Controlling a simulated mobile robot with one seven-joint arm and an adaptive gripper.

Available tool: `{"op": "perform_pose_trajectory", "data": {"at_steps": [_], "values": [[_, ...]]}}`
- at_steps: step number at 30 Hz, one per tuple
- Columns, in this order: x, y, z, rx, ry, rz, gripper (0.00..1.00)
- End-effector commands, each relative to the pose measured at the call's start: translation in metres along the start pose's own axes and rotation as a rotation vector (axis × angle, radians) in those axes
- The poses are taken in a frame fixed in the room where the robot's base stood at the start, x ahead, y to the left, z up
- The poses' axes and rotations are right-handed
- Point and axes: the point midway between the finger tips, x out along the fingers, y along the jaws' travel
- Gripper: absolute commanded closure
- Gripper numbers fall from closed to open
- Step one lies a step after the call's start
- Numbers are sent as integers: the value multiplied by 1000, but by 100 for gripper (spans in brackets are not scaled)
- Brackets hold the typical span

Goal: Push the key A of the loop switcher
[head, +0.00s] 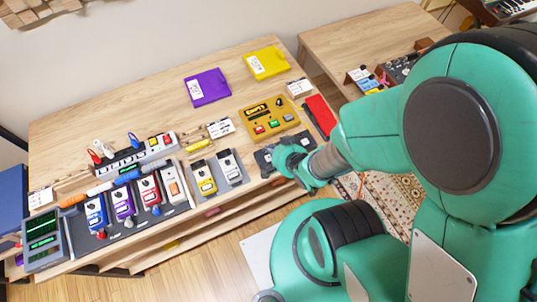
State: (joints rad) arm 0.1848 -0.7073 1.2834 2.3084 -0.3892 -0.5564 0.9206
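A dark flat unit (263,159) lies at the front edge of the wooden bench. It may be the loop switcher, but its keys and letters are too small to read. My gripper (287,160) is at the right part of this unit and hides some of it. I cannot tell if it touches the unit, or whether its fingers are open or shut. A yellow box (258,118) with a dark display and several coloured buttons sits just behind the unit. Key A cannot be made out on either one.
Two pedals on a grey board (237,182) stand left of the dark unit, with a row of coloured pedals farther left. A red flat item (321,115) lies to the right. Purple (208,87) and yellow (267,63) folders lie at the back.

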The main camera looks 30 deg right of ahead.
Motion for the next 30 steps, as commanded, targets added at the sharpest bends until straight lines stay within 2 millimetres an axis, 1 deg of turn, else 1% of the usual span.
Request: {"op": "perform_pose_trajectory", "data": {"at_steps": [3, 8, 26, 30], "values": [[-8, -6, -6, 0, 0, 0, 100], [-13, -10, -10, 0, 0, 0, 100], [-14, -10, -10, 0, 0, 0, 100], [-14, -11, -13, -8, 1, 3, 100]]}}
